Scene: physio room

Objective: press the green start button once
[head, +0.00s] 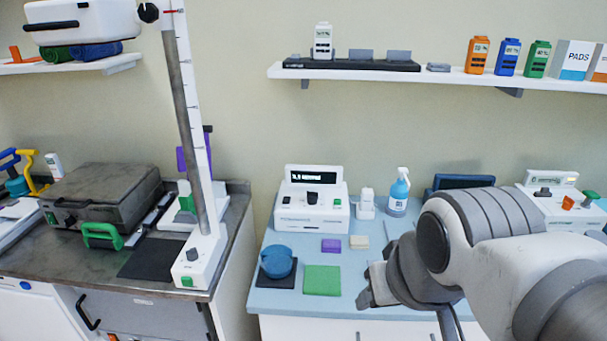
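Several green buttons are in the head view, and I cannot tell which is the start button. One green button (337,201) is on the front right of a white device (300,219) with a lit display, on the blue counter. Another green button (187,281) is on the white base of the tall column at left. A third green button (590,194) is on the white device at far right. My gripper (367,295) is low over the front of the blue counter, in front of and right of the middle white device, apart from these buttons. Its fingers are partly hidden by my wrist.
On the blue counter (279,304) are a blue round object (277,261), a green pad (322,280), a purple block (331,245), a beige block (359,242) and a spray bottle (398,197). A shelf (440,79) with boxes hangs above. The tall column (188,130) stands left.

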